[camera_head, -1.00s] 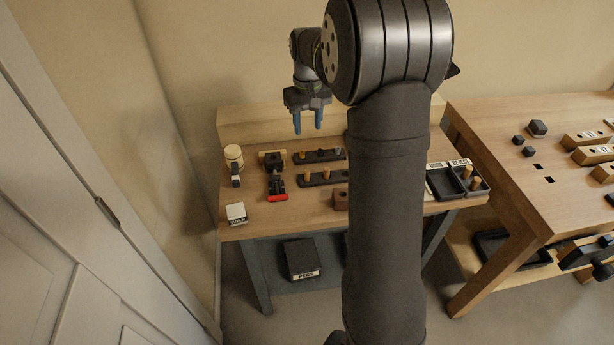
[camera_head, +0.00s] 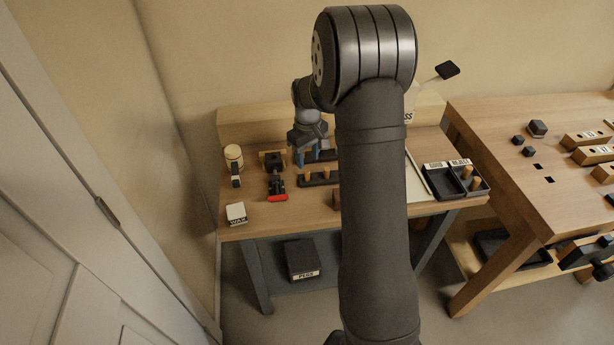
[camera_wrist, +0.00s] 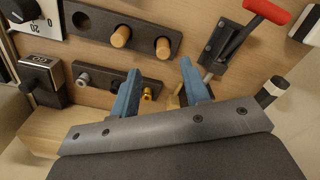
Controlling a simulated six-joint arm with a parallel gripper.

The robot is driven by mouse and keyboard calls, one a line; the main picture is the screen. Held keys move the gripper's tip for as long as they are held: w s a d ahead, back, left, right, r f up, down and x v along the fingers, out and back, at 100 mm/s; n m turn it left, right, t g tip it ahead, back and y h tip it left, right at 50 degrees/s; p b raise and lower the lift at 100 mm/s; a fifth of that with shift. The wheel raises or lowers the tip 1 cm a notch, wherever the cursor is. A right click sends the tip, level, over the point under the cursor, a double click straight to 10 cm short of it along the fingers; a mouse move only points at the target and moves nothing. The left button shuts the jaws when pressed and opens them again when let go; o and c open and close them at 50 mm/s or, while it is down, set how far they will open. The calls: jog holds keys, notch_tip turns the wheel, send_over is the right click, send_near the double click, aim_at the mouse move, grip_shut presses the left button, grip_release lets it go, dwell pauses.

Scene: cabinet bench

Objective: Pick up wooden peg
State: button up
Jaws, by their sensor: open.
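Two wooden pegs stand in the front black rack (camera_head: 318,182). In the wrist view, one wooden peg (camera_wrist: 121,36) is left of the other wooden peg (camera_wrist: 162,48), both in that rack (camera_wrist: 90,18). My gripper (camera_wrist: 160,66) has two blue fingers, wide apart with nothing held between them. The fingertips appear just below the right peg in the wrist view, apart from it. In the head view my gripper (camera_head: 307,160) hangs over the rear rack, behind the front one. My forearm hides the racks' right ends there.
A rear rack (camera_wrist: 100,80) holds grey and brass pieces. A red-handled clamp (camera_head: 277,190) stands left of the racks, also in the wrist view (camera_wrist: 230,42). A white-topped block (camera_head: 236,213) lies front left.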

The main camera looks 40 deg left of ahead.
aim_at(307, 171)
jog(key=f, duration=0.5)
jog(key=shift+s+d+f, duration=0.1)
jog(key=shift+s+f, duration=0.2)
jog(key=shift+c, duration=0.2)
grip_shut()
